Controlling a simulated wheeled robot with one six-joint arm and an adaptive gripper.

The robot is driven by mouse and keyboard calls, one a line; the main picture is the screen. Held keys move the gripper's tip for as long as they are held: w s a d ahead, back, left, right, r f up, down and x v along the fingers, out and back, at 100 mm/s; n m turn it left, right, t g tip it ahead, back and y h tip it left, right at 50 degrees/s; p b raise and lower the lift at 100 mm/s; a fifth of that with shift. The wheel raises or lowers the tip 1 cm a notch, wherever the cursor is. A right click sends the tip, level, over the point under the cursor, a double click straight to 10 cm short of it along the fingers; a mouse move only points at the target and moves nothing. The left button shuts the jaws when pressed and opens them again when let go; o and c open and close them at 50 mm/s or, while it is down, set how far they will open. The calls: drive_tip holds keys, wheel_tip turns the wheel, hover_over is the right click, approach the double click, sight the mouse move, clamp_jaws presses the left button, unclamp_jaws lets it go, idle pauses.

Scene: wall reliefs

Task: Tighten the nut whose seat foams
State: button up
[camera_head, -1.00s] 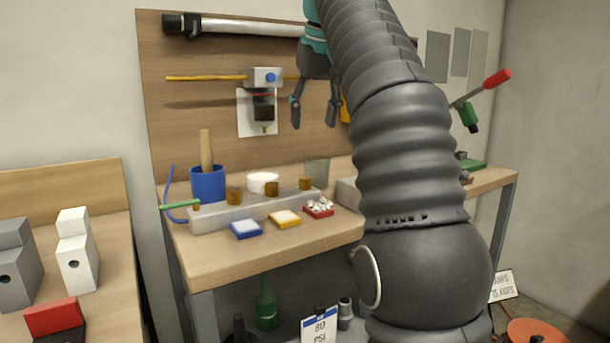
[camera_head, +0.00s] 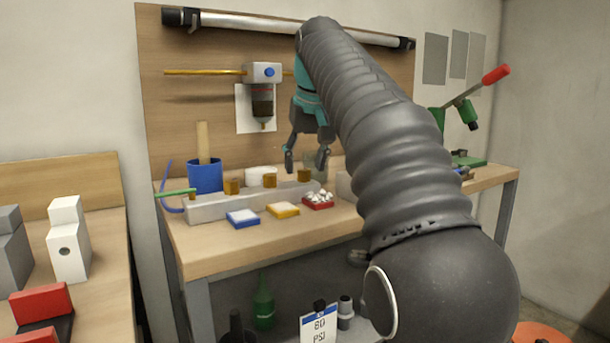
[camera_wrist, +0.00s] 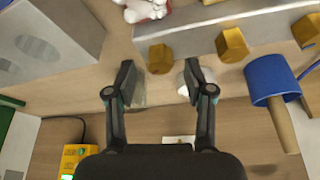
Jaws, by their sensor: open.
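Three brass nuts sit in a row on a grey bar (camera_head: 208,208): left nut (camera_head: 232,187), middle nut (camera_head: 270,180) and right nut (camera_head: 304,175). In the wrist view the order is reversed: right nut (camera_wrist: 159,59), middle nut (camera_wrist: 231,44), left nut (camera_wrist: 306,30). No foam can be made out at any seat. My gripper (camera_head: 305,163) is open, empty and pointing down near the right nut. In the wrist view my gripper's (camera_wrist: 158,80) fingertips lie just short of that nut, apart from it.
Behind the bar stand a blue cup (camera_head: 205,178) with a wooden handle, a white tub (camera_head: 258,170) and a clear jar (camera_head: 318,166). Blue (camera_head: 242,218), yellow (camera_head: 283,210) and red (camera_head: 318,202) trays lie in front. A bottle fixture (camera_head: 262,100) hangs on the backboard.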

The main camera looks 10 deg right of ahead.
drive_tip(key=shift+x, duration=0.75)
drive_tip(key=shift+c, duration=0.2)
clamp_jaws()
